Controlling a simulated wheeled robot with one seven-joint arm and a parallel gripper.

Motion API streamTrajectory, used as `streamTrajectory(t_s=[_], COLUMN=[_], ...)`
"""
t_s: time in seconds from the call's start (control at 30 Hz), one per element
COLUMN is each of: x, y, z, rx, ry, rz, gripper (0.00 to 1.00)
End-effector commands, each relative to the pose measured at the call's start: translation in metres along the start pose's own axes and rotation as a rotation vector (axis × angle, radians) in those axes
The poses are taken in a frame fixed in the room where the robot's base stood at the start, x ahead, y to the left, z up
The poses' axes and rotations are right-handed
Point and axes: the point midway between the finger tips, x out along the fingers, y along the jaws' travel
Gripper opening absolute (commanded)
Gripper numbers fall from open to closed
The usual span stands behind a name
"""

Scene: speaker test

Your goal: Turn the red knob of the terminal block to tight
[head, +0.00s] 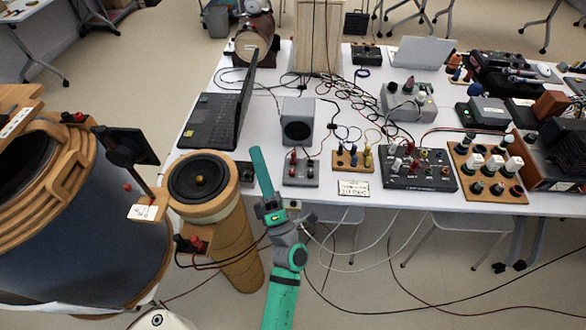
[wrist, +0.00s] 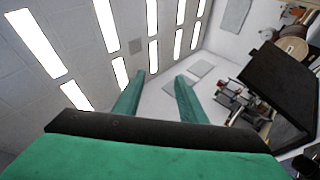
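A small grey terminal block (head: 301,178) with a red knob (head: 293,158) and another post stands near the table's front edge. A second pair of terminals with a red knob (head: 197,241) sits on the side of the wooden cylinder. I cannot tell which one the task means, or how tight either knob is. My gripper (head: 256,150) points upward, left of the grey block in the head view, and touches neither knob as far as I can tell. In the wrist view its two green fingers (wrist: 160,78) are apart with nothing between them.
The white table (head: 225,115) carries a laptop (head: 215,118), a speaker box (head: 298,122), a wooden terminal board (head: 350,165), a dark control box (head: 420,172) and many loose cables. The round speaker tube (head: 238,245) and a large drum (head: 85,230) stand at left.

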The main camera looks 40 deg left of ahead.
Motion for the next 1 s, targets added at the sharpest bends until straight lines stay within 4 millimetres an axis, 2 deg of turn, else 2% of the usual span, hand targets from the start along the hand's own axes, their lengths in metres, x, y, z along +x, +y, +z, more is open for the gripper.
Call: streamTrajectory(t_s=[0.03,0.2,0.4,0.5,0.77,0.87,1.0], x=[0.018,0.064,0.103,0.116,0.133,0.132,0.120], y=[-0.002,-0.013,-0.033,-0.047,-0.093,-0.114,-0.145], z=[-0.008,-0.043,-0.083,-0.097,-0.122,-0.122,-0.110], rx=[-0.066,-0.306,-0.597,-0.747,-1.138,-1.286,-1.479], ry=[0.069,0.297,0.570,0.707,1.086,1.250,1.506], rz=[0.020,0.082,0.172,0.220,0.373,0.449,0.584], gripper=[0.38,0.38,0.38,0.38,0.38,0.38,0.38])
